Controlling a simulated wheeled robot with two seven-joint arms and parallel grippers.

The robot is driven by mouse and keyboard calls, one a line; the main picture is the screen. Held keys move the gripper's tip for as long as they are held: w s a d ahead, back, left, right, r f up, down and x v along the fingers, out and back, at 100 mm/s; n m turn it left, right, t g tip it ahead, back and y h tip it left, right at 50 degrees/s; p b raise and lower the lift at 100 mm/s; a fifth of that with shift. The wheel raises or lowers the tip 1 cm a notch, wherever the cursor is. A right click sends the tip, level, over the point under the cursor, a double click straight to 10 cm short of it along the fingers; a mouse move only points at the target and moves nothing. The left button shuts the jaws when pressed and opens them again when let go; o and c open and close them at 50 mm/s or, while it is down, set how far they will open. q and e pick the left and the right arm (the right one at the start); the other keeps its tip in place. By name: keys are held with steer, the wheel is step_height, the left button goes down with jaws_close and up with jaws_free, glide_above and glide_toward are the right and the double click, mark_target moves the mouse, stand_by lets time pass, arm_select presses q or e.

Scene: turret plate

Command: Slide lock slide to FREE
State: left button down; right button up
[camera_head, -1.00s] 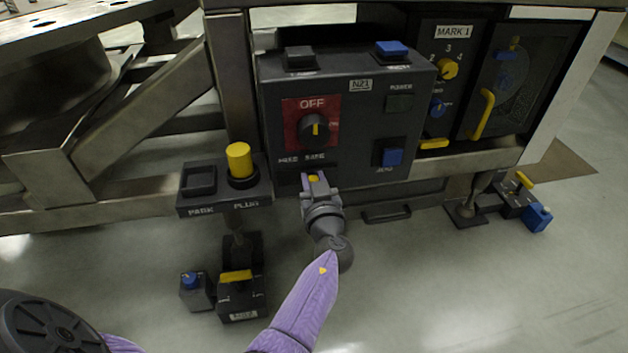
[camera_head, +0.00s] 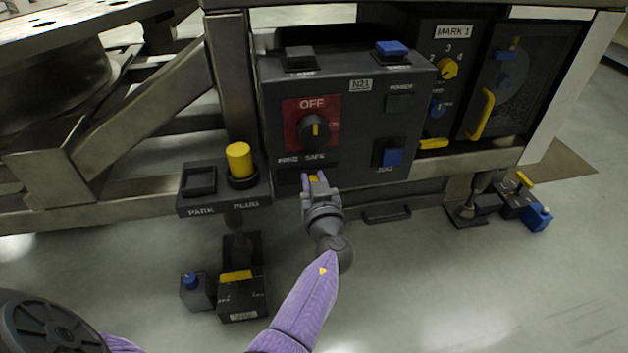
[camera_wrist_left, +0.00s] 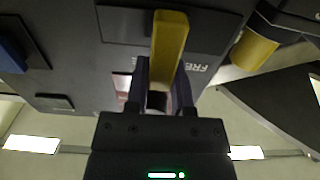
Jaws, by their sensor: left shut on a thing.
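The lock slide is a yellow tab at the bottom of the dark front panel (camera_head: 355,125), under the red OFF dial plate. In the left wrist view the yellow lock slide (camera_wrist_left: 169,42) stands out from a dark plate, with a partly hidden label that begins FRE (camera_wrist_left: 200,64) just right of it. My left gripper (camera_head: 314,178) is shut on the yellow slide, its fingers on either side of the tab. In the head view the fingers cover most of the slide. My right gripper is not in view.
The dial (camera_head: 314,130) sits just above the gripper. A yellow plug (camera_head: 239,160) stands on a small box to the left.

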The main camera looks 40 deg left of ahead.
arm_select(q)
steer(key=s+a, duration=0.2)
steer(key=s, duration=0.1)
steer(key=shift+a, duration=0.25)
steer(key=shift+s+a+f, duration=0.1)
steer(key=shift+f, duration=0.05)
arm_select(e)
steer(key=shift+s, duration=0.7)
arm_select(q)
steer(key=shift+c, duration=2.4)
jaws_free()
steer(key=shift+s+a, duration=0.1)
steer(key=shift+s, duration=0.05)
